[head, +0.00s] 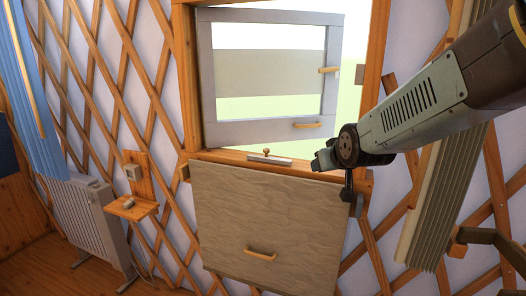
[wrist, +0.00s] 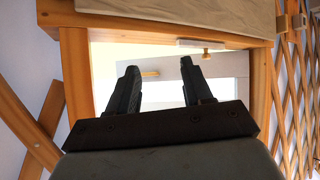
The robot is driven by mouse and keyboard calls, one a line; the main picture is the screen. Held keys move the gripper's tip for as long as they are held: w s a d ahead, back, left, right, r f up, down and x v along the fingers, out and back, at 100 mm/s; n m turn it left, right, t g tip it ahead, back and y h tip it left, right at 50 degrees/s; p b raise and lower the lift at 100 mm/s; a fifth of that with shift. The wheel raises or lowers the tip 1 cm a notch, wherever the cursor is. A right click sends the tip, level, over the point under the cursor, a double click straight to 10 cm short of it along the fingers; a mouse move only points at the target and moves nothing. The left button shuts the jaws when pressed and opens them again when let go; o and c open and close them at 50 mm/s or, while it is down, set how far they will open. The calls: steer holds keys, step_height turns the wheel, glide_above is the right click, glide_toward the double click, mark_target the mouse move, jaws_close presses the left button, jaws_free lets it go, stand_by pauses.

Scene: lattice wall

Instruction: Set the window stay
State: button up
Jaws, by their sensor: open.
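The grey window sash (head: 265,134) stands ajar in its wooden frame, with a gap along its right side. It has a wooden handle (head: 307,125) on its bottom rail and another peg on its right stile. A pale bar with a wooden knob (head: 267,151), seemingly the stay, lies on the sill below the sash. In the wrist view the knob (wrist: 207,53) shows above and right of my fingers, and the sash handle (wrist: 150,73) shows between them. My gripper (wrist: 160,67) is open and empty, at the right end of the sill.
A tan panel (head: 265,220) with a wooden handle hangs below the sill. A small wooden shelf (head: 132,207) and a white radiator (head: 90,213) stand at the left. Wooden lattice covers the wall. Cream slats (head: 440,225) hang at the right, behind my arm.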

mark_target(268, 151)
steer(key=shift+w+a+f+t+y, duration=2.1)
steer(key=shift+w+a+f+t, duration=0.8)
steer(key=shift+w+a, duration=2.6)
steer(key=shift+n, duration=0.5)
steer(key=x, duration=1.3)
steer(key=shift+w+a+r, duration=0.1)
steer(key=shift+a+r, duration=0.1)
steer(key=shift+a, duration=0.05)
jaws_close()
